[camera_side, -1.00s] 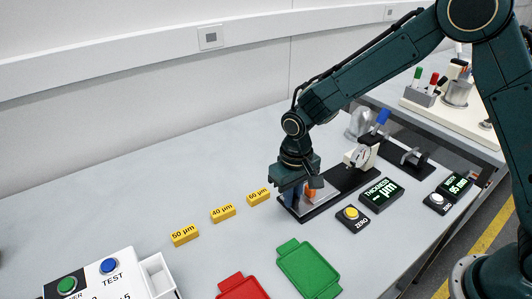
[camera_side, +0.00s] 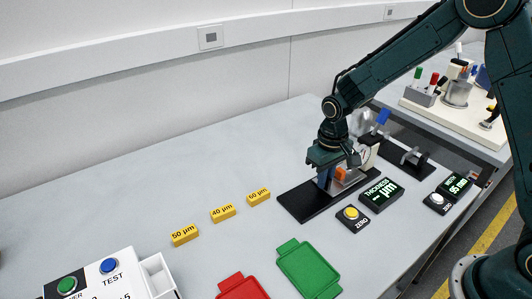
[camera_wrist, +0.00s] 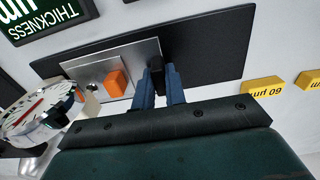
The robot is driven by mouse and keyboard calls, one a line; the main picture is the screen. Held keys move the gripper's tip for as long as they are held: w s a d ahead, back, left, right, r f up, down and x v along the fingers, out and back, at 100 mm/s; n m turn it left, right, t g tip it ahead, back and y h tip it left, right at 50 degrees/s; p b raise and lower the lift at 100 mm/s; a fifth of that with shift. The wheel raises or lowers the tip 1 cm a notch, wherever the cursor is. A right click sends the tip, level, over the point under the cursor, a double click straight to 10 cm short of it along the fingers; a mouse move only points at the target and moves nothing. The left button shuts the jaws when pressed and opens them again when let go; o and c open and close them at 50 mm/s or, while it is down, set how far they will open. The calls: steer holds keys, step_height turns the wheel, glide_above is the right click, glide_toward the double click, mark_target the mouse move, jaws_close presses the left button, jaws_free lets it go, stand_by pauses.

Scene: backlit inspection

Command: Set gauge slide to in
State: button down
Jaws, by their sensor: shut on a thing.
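The gauge slide is a silver plate (camera_wrist: 135,57) with an orange block (camera_wrist: 117,83) on it and a black grip (camera_wrist: 156,60) at one end. It sits on a long black base (camera_side: 300,203). My gripper (camera_side: 326,183) is shut on the black grip; in the wrist view its blue fingers (camera_wrist: 162,86) stand either side of it. The orange block also shows in the side view (camera_side: 341,174), close to the dial gauge (camera_side: 366,156). The dial gauge also shows in the wrist view (camera_wrist: 38,112). My fingers partly hide the plate's end.
A thickness display (camera_side: 381,194) and a yellow zero button (camera_side: 351,213) stand in front of the base. Yellow blocks (camera_side: 223,212) lie to the left. Green (camera_side: 308,268) and red (camera_side: 243,288) trays are nearer. A second gauge stand (camera_side: 408,157) is at right.

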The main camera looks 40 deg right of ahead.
steer(key=shift+d, duration=0.4)
steer(key=c, duration=1.4)
jaws_free()
steer(key=shift+c, duration=0.2)
steer(key=shift+r, duration=0.15)
steer(key=shift+a+r, duration=0.1)
steer(key=shift+r, duration=0.15)
step_height(320, 180, up, 13)
